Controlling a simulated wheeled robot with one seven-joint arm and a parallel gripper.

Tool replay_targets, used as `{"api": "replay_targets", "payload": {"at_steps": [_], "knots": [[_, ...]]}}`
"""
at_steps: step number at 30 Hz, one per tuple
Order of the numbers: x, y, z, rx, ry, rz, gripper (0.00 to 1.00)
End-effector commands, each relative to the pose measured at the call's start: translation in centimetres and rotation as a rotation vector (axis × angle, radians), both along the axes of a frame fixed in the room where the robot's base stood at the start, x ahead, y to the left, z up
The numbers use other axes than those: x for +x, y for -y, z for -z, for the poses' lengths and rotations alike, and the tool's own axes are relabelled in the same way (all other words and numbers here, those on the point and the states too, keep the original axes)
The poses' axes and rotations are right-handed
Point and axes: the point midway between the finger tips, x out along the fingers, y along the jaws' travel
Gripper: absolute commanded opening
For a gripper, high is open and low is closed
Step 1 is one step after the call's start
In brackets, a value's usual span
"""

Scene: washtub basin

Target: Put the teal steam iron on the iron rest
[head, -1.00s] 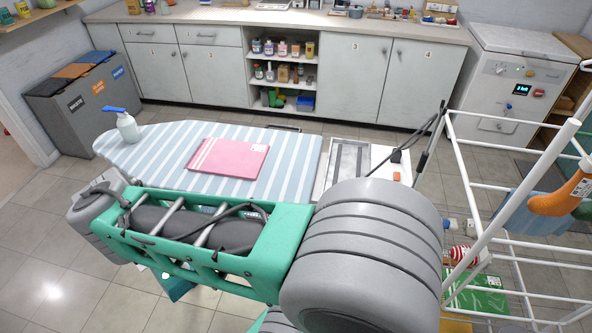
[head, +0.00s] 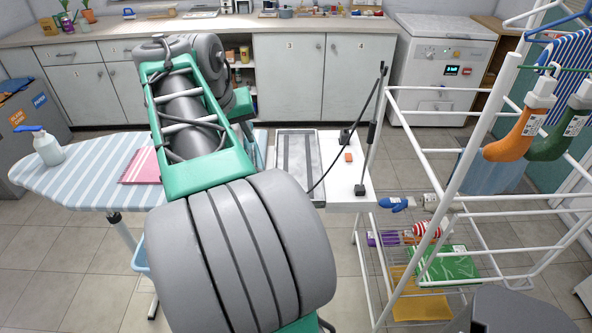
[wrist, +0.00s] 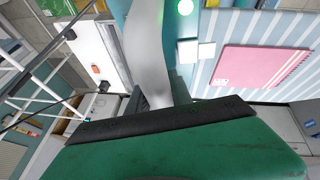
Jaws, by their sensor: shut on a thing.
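The teal steam iron shows in the wrist view as a teal body with a silver-grey face (wrist: 150,55), close to the lens. My gripper (wrist: 160,103) is shut on it; one green finger with a black pad fills the lower part of that view. In the head view my own arm hides both gripper and iron. The iron rest, a grey ridged metal tray (head: 298,152), is at the right end of the ironing board (head: 75,170), beyond my arm. It looks empty where it shows. The iron is held in the air; its height above the board is unclear.
A folded pink cloth (head: 140,166) and a spray bottle (head: 48,148) are on the board. A white side panel (head: 345,185) with an orange piece (head: 348,157) and a dark cord post (head: 374,120) adjoins the rest. A white drying rack (head: 440,200) stands close on the right.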

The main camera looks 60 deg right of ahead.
Motion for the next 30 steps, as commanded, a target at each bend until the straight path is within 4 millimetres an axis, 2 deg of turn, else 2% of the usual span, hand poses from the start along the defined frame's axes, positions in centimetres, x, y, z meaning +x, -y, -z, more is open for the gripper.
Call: {"api": "replay_targets", "payload": {"at_steps": [1,3,9,14,23,30], "knots": [[-1.3,1.4,-0.1,-0.004,0.008,0.041,0.00],[-2.8,2.6,-0.4,-0.003,0.011,0.083,0.00],[-5.3,4.5,-0.9,0.000,0.015,0.147,0.00],[-5.8,6.6,0.0,0.002,0.012,0.157,0.00],[-6.1,13.6,2.9,0.001,0.013,0.154,0.00],[-6.1,17.0,7.1,0.000,0.013,0.151,0.00]]}}
